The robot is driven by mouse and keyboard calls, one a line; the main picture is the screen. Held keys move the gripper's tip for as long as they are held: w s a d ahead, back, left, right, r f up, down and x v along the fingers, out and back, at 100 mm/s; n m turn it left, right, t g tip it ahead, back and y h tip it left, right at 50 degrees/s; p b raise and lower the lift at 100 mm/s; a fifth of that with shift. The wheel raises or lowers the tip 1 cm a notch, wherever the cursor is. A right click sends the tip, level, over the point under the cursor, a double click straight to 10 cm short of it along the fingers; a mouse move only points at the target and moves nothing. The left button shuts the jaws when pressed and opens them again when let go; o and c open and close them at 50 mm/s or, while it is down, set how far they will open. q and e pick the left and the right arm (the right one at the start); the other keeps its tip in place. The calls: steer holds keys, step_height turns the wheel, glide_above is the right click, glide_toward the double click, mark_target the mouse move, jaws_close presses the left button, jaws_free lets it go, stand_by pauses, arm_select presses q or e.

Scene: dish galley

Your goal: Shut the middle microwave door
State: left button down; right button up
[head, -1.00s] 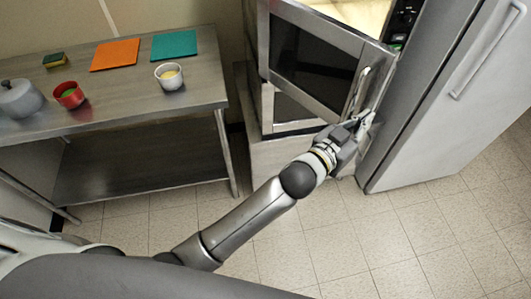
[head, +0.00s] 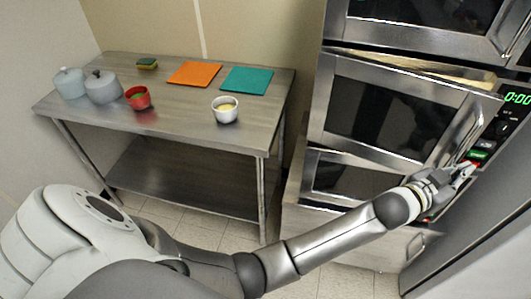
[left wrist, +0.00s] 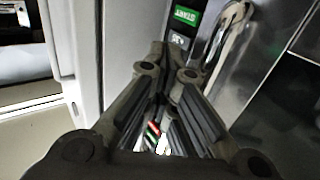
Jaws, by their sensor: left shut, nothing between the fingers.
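The middle microwave door (head: 390,108) is a dark glass panel in a steel frame. It stands slightly ajar, with a narrow lit gap along its top edge. Its curved handle (head: 460,135) is on the right side and also shows in the left wrist view (left wrist: 226,38). My left gripper (head: 468,168) is at the door's lower right corner, by the handle's lower end and the green START button (head: 478,155). In the left wrist view the gripper's fingers (left wrist: 172,62) are together and empty, near the button. Whether they touch the door is unclear. My right gripper is out of view.
Another microwave (head: 430,22) is above and one (head: 345,178) below. A tall grey appliance side (head: 465,235) stands at right. A steel table (head: 180,118) at left holds pots, a red bowl (head: 138,98), a white cup (head: 225,113), mats and a sponge.

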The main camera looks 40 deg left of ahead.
arm_select(q)
steer(key=w+a+b, duration=0.1)
steer(key=w, duration=0.5)
steer(key=shift+r+b, duration=0.25)
steer(key=shift+b, duration=0.1)
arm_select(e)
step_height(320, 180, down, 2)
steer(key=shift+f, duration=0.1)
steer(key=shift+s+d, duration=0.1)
